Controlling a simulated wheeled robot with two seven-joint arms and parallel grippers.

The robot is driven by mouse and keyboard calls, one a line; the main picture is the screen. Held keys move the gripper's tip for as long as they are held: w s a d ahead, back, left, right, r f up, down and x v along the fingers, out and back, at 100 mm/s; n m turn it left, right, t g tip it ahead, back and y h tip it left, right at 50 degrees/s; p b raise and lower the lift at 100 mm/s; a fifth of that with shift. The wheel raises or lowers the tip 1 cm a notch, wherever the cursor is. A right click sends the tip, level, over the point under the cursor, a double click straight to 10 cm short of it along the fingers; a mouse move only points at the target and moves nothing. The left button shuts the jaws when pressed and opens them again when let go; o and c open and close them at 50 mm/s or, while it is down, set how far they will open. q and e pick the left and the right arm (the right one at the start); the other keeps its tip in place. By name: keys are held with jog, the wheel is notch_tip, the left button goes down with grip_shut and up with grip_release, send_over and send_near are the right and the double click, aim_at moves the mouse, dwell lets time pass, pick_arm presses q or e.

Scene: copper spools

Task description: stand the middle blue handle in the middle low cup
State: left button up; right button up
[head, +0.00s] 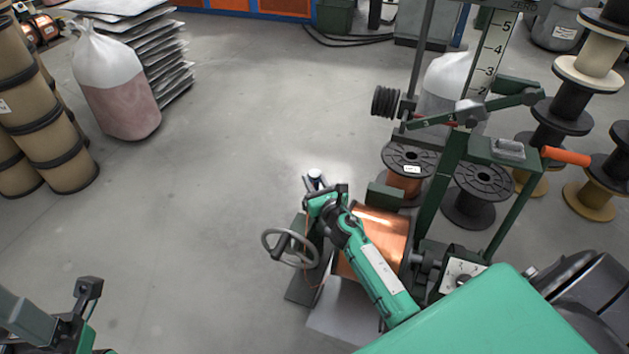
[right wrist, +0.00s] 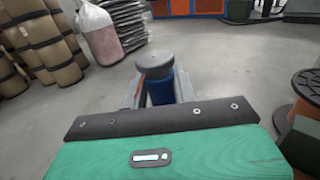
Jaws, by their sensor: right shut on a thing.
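A blue handle (right wrist: 158,92) with a round grey cap stands upright between the fingers of my right gripper (right wrist: 158,98) in the right wrist view. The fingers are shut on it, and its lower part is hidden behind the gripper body. In the head view my right gripper (head: 316,186) is left of a copper spool, and the capped top of the handle (head: 315,174) shows small between its fingers. My left gripper (head: 88,290) is at the lower left of the head view, partly seen, away from the handle. I cannot make out any low cup in either view.
A copper-wound spool (head: 380,236) sits in a green machine, with a grey handwheel (head: 290,248) to its left. More spools (head: 476,190) stand at the right. A bag (head: 120,85) and brown drums (head: 45,125) stand at the left. The middle floor is clear.

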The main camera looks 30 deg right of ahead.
jog(key=shift+f+b, duration=0.8)
jog(key=shift+f, duration=0.15)
jog(key=o, duration=1.1)
jog(key=shift+o, duration=0.2)
jog(key=shift+s, duration=0.1)
